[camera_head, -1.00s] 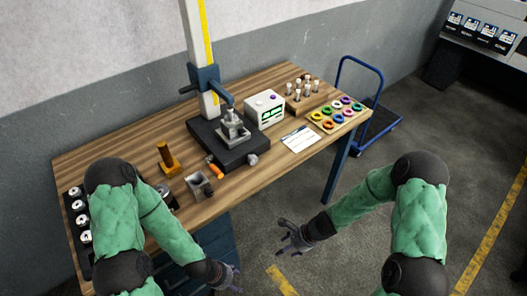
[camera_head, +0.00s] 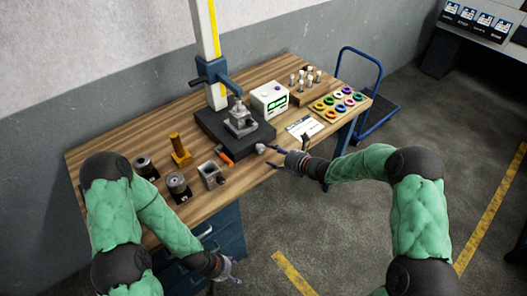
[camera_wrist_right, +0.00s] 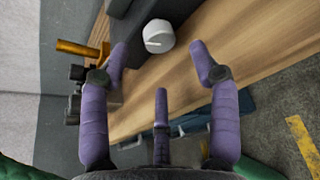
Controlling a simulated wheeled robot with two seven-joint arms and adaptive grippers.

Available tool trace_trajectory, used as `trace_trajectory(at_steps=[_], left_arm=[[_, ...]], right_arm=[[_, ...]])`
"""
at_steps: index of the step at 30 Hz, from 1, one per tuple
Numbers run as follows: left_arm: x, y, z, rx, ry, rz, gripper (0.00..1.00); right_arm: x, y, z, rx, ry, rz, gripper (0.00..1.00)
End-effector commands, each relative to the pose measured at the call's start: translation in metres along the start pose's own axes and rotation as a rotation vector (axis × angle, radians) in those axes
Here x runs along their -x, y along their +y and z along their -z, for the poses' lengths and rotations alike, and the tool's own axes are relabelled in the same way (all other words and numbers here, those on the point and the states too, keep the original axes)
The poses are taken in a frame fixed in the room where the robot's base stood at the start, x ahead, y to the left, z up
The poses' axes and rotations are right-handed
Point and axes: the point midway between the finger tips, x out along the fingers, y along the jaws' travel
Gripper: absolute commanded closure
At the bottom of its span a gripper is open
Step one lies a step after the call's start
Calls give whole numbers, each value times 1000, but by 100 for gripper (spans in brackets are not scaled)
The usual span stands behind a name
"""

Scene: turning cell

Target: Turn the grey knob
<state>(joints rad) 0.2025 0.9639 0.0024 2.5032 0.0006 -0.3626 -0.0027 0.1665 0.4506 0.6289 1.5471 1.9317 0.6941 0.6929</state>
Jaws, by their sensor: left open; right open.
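The grey knob (camera_head: 260,148) sits on the front side of the dark base block (camera_head: 207,122) of the measuring stand, near the table's front edge. In the right wrist view the knob (camera_wrist_right: 158,36) is a round pale-grey disc with a line across its face, beyond the fingertips and between them. My right gripper (camera_head: 276,156) is open and empty, a little right of the knob in the head view; its purple fingers (camera_wrist_right: 160,62) spread apart in the wrist view. My left gripper (camera_head: 232,272) is open, low in front of the table and away from the knob.
An orange-handled piece (camera_head: 226,157) and a grey block with a hole (camera_head: 212,174) lie left of the knob. A white card (camera_head: 304,128), a display box (camera_head: 270,100) and a tray of coloured rings (camera_head: 340,104) stand to the right. The floor in front is clear.

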Motion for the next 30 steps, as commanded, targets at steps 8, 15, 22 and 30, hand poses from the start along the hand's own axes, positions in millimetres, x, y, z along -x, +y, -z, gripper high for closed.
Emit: trace_trajectory(at_steps=[8, 15, 22, 30], left_arm=[[-7, -3, 0, 0, 0, 0, 38], [-9, -3, 0, 0, 0, 0, 38], [-9, -3, 0, 0, 0, 0, 38], [-9, -3, 0, 0, 0, 0, 38]], right_arm=[[-47, 0, 2, 2, 2, -1, 38], [-64, 0, 1, 3, 2, -1, 38], [-65, 0, 0, 2, 2, 0, 38], [-65, 0, 1, 2, 3, 1, 92]])
